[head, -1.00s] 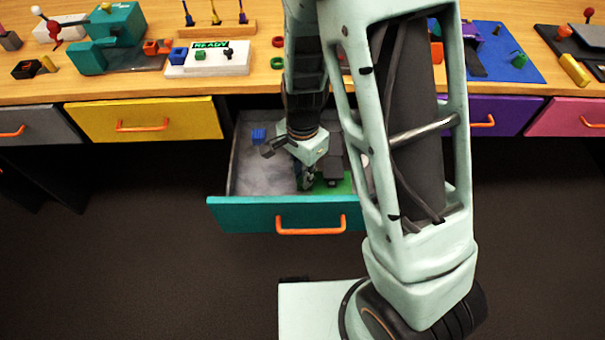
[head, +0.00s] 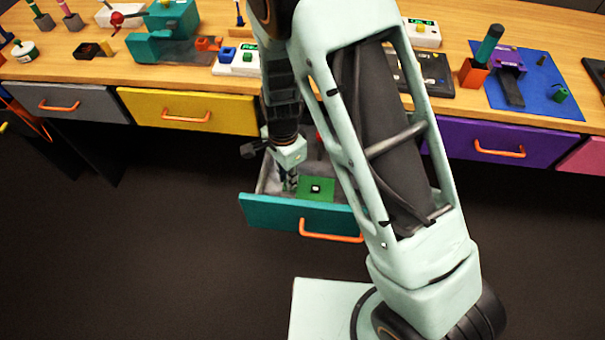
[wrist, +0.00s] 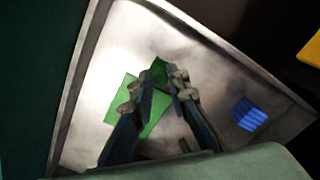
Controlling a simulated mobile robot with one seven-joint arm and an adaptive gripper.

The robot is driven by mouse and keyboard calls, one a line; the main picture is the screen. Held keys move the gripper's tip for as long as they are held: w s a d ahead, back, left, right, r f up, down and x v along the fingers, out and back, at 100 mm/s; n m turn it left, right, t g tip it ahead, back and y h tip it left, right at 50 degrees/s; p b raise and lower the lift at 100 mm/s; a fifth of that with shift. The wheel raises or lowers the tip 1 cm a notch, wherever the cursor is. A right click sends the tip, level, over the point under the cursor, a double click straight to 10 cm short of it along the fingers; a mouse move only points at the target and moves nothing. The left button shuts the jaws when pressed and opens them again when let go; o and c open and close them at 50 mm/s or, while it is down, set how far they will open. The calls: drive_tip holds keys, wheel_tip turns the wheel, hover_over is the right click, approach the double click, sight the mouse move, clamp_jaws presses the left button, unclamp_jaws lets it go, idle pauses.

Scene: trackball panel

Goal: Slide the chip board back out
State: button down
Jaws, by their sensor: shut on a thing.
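The chip board is a flat green board with a dark chip in its middle (head: 327,193), lying in the open teal drawer (head: 270,210). In the wrist view the green board (wrist: 130,96) lies on the grey drawer floor, partly hidden behind my fingers. My gripper (head: 289,183) points down into the drawer at the board's left side. In the wrist view my gripper (wrist: 165,78) is shut on a small green part between its fingertips. It looks like part of the board, but the join is hidden.
A blue ridged block (wrist: 248,114) lies on the drawer floor, apart from the board. The workbench (head: 60,67) above carries several coloured devices, including a red cup with a green-topped rod (head: 474,73).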

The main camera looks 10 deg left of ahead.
drive_tip(key=shift+a, duration=0.35)
drive_tip(key=c, duration=1.8)
unclamp_jaws()
drive_tip(key=shift+c, duration=0.2)
drive_tip(key=shift+r, duration=0.1)
wheel_tip(320, 180, up, 12)
